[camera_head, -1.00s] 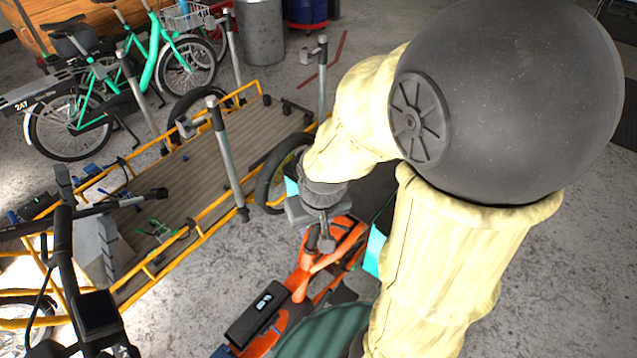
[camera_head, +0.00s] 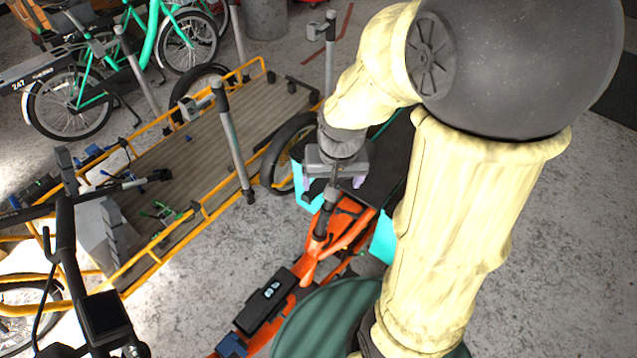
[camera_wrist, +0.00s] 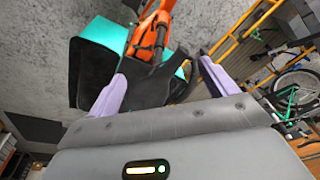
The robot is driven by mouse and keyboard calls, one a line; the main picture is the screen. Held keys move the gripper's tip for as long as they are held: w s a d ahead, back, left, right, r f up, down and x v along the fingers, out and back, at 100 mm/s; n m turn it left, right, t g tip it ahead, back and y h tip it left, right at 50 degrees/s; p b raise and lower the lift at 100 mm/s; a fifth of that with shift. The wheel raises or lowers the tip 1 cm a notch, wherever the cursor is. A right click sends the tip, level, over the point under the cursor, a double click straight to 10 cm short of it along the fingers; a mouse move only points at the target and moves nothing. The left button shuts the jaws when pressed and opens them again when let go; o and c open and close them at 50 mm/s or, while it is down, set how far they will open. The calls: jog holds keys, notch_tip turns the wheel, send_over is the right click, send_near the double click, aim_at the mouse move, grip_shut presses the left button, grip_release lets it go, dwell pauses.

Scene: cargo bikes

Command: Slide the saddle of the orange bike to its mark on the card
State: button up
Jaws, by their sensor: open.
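The orange bike (camera_head: 345,228) stands in the lower middle of the head view, and its orange frame also shows at the top of the wrist view (camera_wrist: 153,25). Its black saddle (camera_wrist: 150,88) lies between my finger pads in the wrist view. My gripper (camera_head: 333,182) is above the bike's seat post (camera_head: 324,215). In the wrist view my gripper (camera_wrist: 161,70) is open, with one pale purple finger on each side of the saddle. I cannot tell whether either finger touches it. In the head view my gripper mostly hides the saddle. I cannot make out the card or its mark.
A yellow-railed cargo bike with a slatted deck (camera_head: 190,165) stands left of the orange bike, with grey posts (camera_head: 232,140) beside it. Black handlebars (camera_head: 65,240) are at lower left. A teal-sided black box (camera_head: 385,180) is close behind my gripper. Green bikes (camera_head: 110,70) stand farther back.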

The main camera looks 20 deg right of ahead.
aim_at(318, 182)
jog(key=w+r+m+g, duration=0.1)
jog(key=w+m+g, duration=0.1)
jog(key=w+m, duration=0.6)
jog(key=w, duration=0.3)
jog(key=shift+w+r+m, duration=0.15)
jog(key=shift+r+m, duration=0.15)
jog(key=shift+d, duration=0.1)
notch_tip(318, 182, down, 18)
jog(key=shift+r+p, duration=0.25)
jog(key=shift+p, duration=0.55)
